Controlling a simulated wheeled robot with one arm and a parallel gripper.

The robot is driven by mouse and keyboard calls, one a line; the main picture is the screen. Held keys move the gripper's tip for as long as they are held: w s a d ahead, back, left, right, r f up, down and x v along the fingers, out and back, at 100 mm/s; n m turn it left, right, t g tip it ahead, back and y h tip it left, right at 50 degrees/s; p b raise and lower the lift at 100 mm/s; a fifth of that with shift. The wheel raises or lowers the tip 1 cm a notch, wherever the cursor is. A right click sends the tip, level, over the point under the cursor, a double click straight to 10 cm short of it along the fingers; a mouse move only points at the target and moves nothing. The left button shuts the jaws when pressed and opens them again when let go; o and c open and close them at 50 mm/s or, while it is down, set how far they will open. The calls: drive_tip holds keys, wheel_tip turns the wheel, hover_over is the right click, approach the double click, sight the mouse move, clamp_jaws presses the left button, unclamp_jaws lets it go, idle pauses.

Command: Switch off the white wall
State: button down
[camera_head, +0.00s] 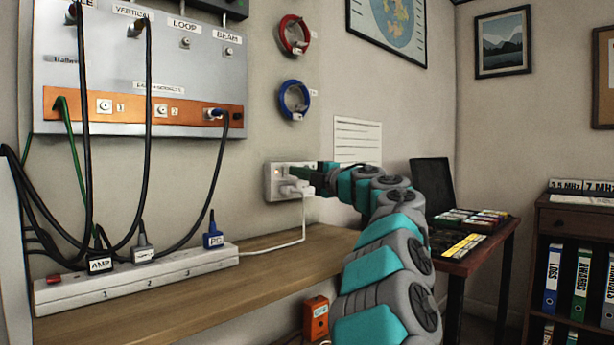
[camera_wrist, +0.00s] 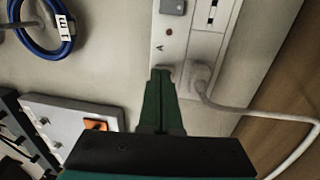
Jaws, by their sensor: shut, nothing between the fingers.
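A white wall socket plate (camera_head: 272,188) is on the wall above the wooden shelf, with a small reddish indicator near its top. A white plug (camera_head: 296,190) with a white cord sits in it. In the wrist view the plate (camera_wrist: 185,45) shows a grey square part (camera_wrist: 172,6), a small reddish dot (camera_wrist: 169,31) and the plug (camera_wrist: 200,78). My gripper (camera_head: 316,177) is at the plate, shut and empty. In the wrist view its fingertips (camera_wrist: 161,73) are beside the plug, over the plate's edge. They hide the plate behind them; I cannot tell whether they touch.
A white power strip (camera_head: 140,284) with several plugs lies on the wooden shelf (camera_head: 270,268). The cord (camera_head: 275,245) runs from the plug to the strip. A panel with cables (camera_head: 70,80) hangs left. Blue (camera_head: 294,100) and red (camera_head: 293,34) cable coils hang above the plate.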

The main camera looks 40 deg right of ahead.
drive_tip(key=shift+w, duration=0.5)
drive_tip(key=shift+r, duration=0.1)
